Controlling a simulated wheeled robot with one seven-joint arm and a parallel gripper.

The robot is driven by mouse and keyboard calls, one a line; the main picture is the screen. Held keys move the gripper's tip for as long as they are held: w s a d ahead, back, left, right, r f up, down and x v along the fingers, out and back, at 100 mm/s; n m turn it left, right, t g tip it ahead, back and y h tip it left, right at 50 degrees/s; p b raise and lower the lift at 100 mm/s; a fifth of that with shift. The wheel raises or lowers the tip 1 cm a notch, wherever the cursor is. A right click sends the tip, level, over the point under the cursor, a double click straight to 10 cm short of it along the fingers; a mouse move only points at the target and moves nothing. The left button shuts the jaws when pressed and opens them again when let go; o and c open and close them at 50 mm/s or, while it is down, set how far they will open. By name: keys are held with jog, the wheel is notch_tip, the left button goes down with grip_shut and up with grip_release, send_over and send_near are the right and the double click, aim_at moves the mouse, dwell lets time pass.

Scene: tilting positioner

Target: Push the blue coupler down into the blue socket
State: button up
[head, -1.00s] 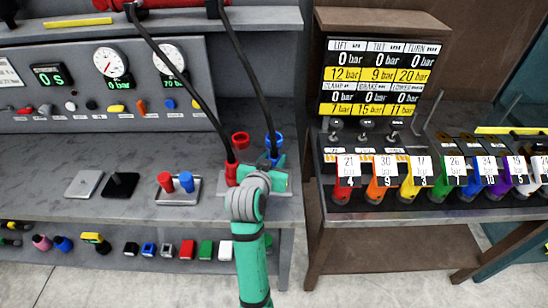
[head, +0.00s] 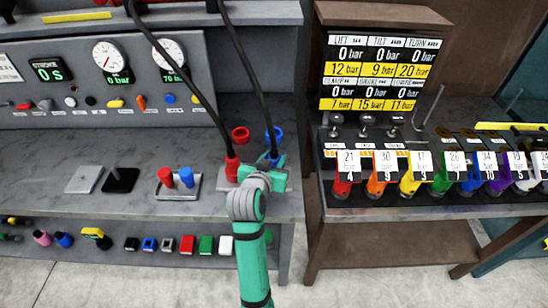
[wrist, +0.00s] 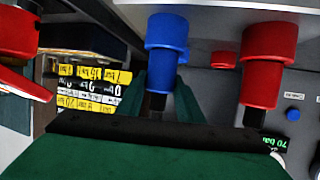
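The blue coupler (head: 268,157) is at the end of a black hose, beside the red coupler (head: 232,168). In the wrist view the blue coupler (wrist: 160,76) is between my two green fingers, which lie close against its sides. My gripper (head: 276,163) appears shut on it; it also shows at the bottom of the wrist view (wrist: 161,100). A wider blue collar, seemingly the blue socket (wrist: 166,32), lines up with the coupler's end. Whether the coupler is fully seated, I cannot tell. My gripper mostly hides the socket in the head view.
A red ring (head: 240,134) and a blue ring (head: 273,135) are behind the couplers. A plate with red and blue pegs (head: 178,186) stands to the left. The valve bench (head: 420,205) is to the right. Hoses hang above my gripper.

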jog(key=o, duration=0.4)
jog(key=shift+c, duration=0.2)
jog(key=shift+s, duration=0.1)
jog(key=v, duration=1)
jog(key=shift+s+r, duration=0.25)
